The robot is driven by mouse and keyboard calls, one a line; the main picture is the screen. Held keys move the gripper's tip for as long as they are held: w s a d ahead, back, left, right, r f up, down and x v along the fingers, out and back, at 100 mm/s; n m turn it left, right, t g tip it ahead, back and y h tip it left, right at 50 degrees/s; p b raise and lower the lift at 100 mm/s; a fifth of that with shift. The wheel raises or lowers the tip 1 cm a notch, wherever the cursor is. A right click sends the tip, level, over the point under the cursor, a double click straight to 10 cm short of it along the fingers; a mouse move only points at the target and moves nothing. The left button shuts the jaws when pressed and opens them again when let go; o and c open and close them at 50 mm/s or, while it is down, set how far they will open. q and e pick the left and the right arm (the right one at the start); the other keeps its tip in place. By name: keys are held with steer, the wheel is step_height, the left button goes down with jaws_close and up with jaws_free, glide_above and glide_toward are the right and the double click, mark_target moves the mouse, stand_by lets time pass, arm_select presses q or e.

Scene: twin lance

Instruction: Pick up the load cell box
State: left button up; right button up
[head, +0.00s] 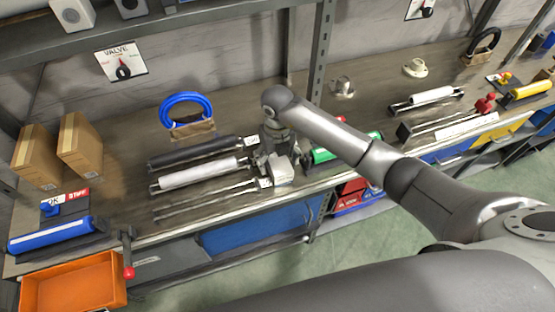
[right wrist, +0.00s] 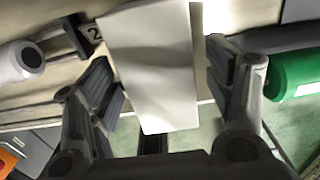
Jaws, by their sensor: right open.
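A pale grey-white box (head: 281,170), which I take to be the load cell box, sits near the front edge of the workbench in the head view. In the right wrist view the white box (right wrist: 155,75) fills the space between the fingers. My right gripper (head: 272,152) points down at the box and partly hides it in the head view. In the right wrist view the right gripper (right wrist: 160,90) is open, with one finger on each side of the box and visible gaps to both. My left gripper is not in view.
Dark and white rollers (head: 200,172) and thin rods lie left of the box. A green roller (head: 322,155) lies close on its right and also shows in the right wrist view (right wrist: 292,75). A shelf post (head: 321,50) rises behind. An orange bin (head: 75,285) stands front left.

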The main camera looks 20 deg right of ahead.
steer(key=shift+w, duration=0.1)
steer(key=c, duration=1.5)
steer(key=shift+c, duration=0.2)
